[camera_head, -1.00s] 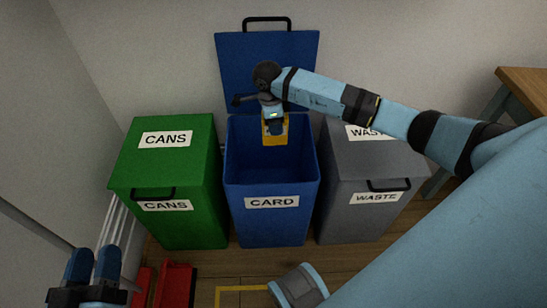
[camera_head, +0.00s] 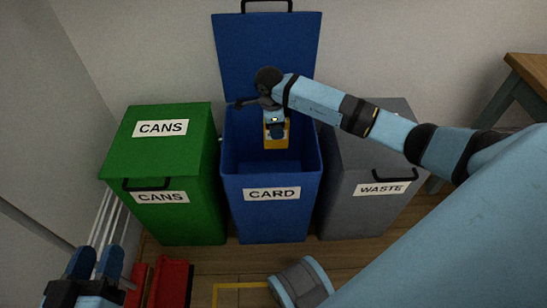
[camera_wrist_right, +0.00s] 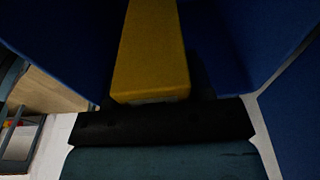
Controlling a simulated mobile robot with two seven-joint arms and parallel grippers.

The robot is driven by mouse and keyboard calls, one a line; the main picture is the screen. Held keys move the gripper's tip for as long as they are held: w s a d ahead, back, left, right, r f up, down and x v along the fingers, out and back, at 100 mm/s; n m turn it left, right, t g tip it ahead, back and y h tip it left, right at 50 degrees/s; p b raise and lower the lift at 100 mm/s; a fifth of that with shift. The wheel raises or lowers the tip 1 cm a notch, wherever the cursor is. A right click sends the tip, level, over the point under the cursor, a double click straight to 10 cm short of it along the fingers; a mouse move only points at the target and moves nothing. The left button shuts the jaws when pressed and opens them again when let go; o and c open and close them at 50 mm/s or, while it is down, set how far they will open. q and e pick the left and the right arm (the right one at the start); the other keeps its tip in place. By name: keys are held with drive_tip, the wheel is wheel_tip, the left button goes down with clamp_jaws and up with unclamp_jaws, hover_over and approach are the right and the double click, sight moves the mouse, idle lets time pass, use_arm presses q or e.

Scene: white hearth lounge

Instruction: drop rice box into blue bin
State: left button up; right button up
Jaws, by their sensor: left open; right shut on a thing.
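The rice box is a yellow box (camera_head: 284,138) held at the mouth of the open blue bin (camera_head: 238,210), which is labelled CARD. My right gripper (camera_head: 277,130) is shut on it and points down into the bin near its back wall. In the right wrist view the yellow box (camera_wrist_right: 152,50) extends from the gripper with blue bin walls around it. The bin's blue lid (camera_head: 266,55) stands raised behind. My left gripper (camera_head: 94,262) is open and empty at the lower left.
A closed green CANS bin (camera_head: 195,215) stands left of the blue bin. A closed grey WASTE bin (camera_head: 345,215) stands right of it. A red item (camera_head: 170,285) lies on the floor at lower left. A wooden table (camera_head: 530,75) is at the far right.

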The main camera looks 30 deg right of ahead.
drive_tip(key=o, duration=1)
drive_tip(key=shift+c, duration=0.2)
use_arm(q)
wheel_tip(320, 180, up, 6)
drive_tip(key=n+t+p, duration=0.1)
drive_tip(key=t+p, duration=0.1)
drive_tip(key=p, duration=0.3)
drive_tip(key=shift+s, duration=0.2)
use_arm(e)
wheel_tip(320, 180, up, 14)
drive_tip(key=a, duration=0.1)
drive_tip(key=shift+w+a+f, duration=0.15)
drive_tip(key=shift+w+a, duration=0.05)
drive_tip(key=shift+w, duration=0.2)
use_arm(q)
drive_tip(key=shift+a, duration=0.1)
